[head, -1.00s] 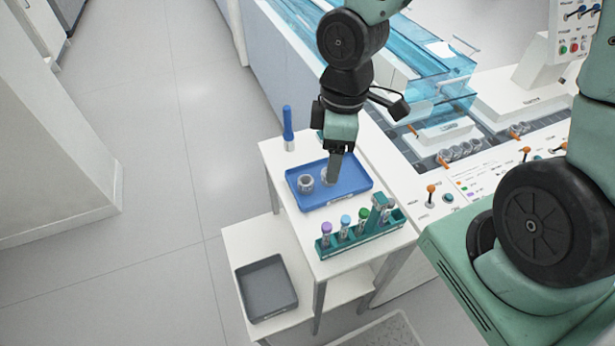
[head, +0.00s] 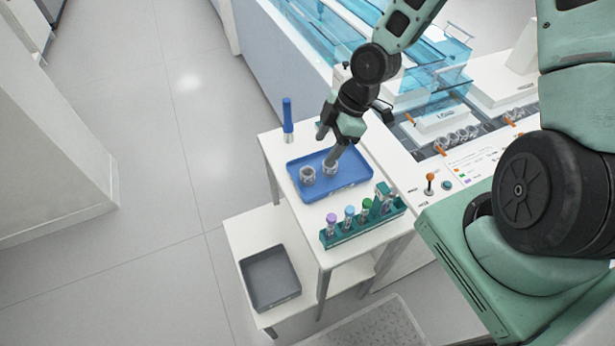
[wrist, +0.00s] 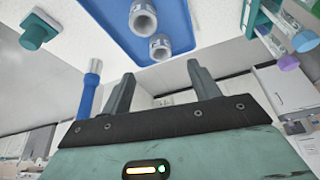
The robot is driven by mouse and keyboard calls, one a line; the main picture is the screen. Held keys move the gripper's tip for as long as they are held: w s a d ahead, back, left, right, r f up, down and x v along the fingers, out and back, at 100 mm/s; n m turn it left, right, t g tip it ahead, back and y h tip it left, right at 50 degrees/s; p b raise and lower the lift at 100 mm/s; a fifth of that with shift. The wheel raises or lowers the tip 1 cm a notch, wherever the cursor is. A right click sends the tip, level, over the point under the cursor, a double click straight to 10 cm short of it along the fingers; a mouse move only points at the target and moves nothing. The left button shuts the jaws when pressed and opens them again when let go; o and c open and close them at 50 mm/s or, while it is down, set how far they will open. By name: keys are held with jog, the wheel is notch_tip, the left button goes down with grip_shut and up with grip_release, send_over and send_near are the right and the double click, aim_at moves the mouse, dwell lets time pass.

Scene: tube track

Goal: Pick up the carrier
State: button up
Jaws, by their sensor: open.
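Two small clear-grey carriers sit in the blue tray: the left carrier (head: 307,175) and the right carrier (head: 330,167). Both also show in the wrist view, one higher up (wrist: 142,18) and one lower down (wrist: 160,47). My gripper (head: 337,157) is over the right part of the tray, close to the right carrier, and tilted. In the wrist view my gripper (wrist: 160,85) has its two fingers apart with nothing between them. The lower carrier lies beyond the gap between the fingertips. In the head view one finger overlaps the edge of the right carrier.
The blue tray (head: 318,196) lies on a white table. A green rack (head: 365,228) with several capped tubes stands at its front, and a blue pen-like tool (head: 288,120) stands at the back left. A grey tray (head: 270,280) is on the lower shelf. The track machine is to the right.

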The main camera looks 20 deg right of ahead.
send_over(308, 172)
jog(key=s+d, duration=0.2)
jog(key=f, duration=0.4)
jog(key=shift+w+f, duration=0.25)
jog(key=x, duration=0.2)
jog(key=p+x, duration=0.1)
jog(key=x, duration=0.1)
jog(key=shift+a, duration=0.4)
jog(key=shift+w+a+f, duration=0.1)
jog(key=shift+a+f, duration=0.05)
jog(key=shift+f, duration=0.35)
jog(key=c, duration=0.8)
